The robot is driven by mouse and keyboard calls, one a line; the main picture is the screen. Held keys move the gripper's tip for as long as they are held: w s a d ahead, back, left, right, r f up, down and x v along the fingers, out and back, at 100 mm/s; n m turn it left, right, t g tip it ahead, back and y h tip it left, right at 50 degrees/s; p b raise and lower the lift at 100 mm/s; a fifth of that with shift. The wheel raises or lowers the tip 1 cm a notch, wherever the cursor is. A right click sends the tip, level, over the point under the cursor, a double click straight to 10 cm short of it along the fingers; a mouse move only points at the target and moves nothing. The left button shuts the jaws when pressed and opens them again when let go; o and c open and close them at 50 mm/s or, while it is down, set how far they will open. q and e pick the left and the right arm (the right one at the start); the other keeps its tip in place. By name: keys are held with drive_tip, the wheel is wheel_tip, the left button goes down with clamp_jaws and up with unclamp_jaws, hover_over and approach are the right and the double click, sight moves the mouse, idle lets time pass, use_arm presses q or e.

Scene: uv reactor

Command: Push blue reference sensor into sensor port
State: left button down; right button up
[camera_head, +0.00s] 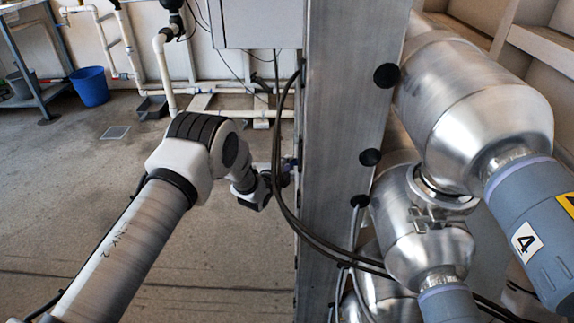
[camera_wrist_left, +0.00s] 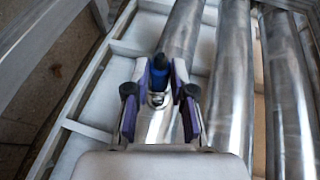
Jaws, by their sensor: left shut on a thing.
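In the left wrist view my left gripper (camera_wrist_left: 159,72) has its purple-padded fingers closed around a small blue and black piece, the blue reference sensor (camera_wrist_left: 159,79). A shiny metal fitting (camera_wrist_left: 156,100) shows between the fingers just below the sensor; I cannot tell whether it is the sensor port or whether the sensor sits in it. In the head view my left gripper (camera_head: 285,174) is beside the left edge of a metal column, partly behind black cables. The sensor cannot be made out there. My right gripper is in neither view.
The metal column (camera_head: 338,140) stands close to my left arm, with black cables (camera_head: 281,185) hanging in front. Large steel reactor vessels (camera_head: 470,105) are on the right. Long steel tubes (camera_wrist_left: 232,75) run through the wrist view.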

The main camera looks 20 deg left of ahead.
use_arm(q)
drive_tip(key=shift+w+d+b, duration=0.2)
drive_tip(key=shift+w+d, duration=0.05)
drive_tip(key=shift+d, duration=0.55)
drive_tip(key=shift+w+d+b, duration=0.15)
drive_tip(key=shift+w+d, duration=0.05)
drive_tip(key=shift+d, duration=0.55)
idle(0.4)
drive_tip(key=c, duration=0.9)
unclamp_jaws()
drive_tip(key=shift+s, duration=0.1)
drive_tip(key=v, duration=1.2)
